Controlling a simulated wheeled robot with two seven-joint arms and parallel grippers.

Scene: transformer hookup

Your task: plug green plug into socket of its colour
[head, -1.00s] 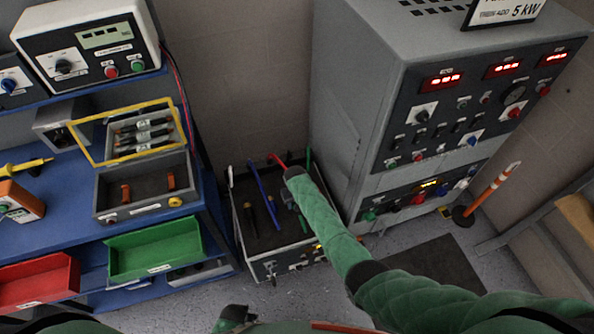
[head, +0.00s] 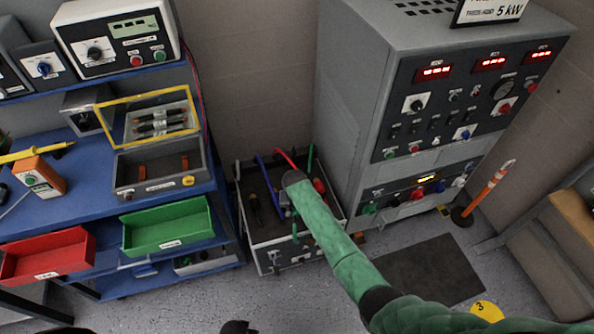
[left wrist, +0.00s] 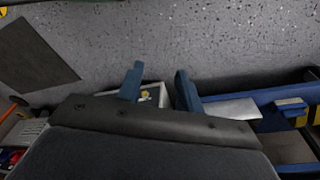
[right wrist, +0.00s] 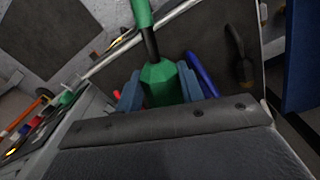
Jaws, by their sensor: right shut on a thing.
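The green plug (right wrist: 160,84) is between the blue fingers of my right gripper (right wrist: 157,92) in the right wrist view, with a black neck and green length running up from it. In the head view my right arm reaches over the open crate (head: 241,228), and the gripper is mostly hidden by the arm. The green socket (head: 370,208) is at the left end of the row on the grey cabinet's lower panel, to the right of my right gripper. My left gripper (left wrist: 160,85) is open and empty in the left wrist view, above the floor.
The crate holds blue (head: 268,184), red and other coloured pieces. The grey cabinet (head: 345,110) stands right of it. A blue bench (head: 85,180) with red (head: 50,255) and green (head: 168,226) bins stands left. A dark mat (head: 425,270) and an orange-white post (head: 490,190) are right.

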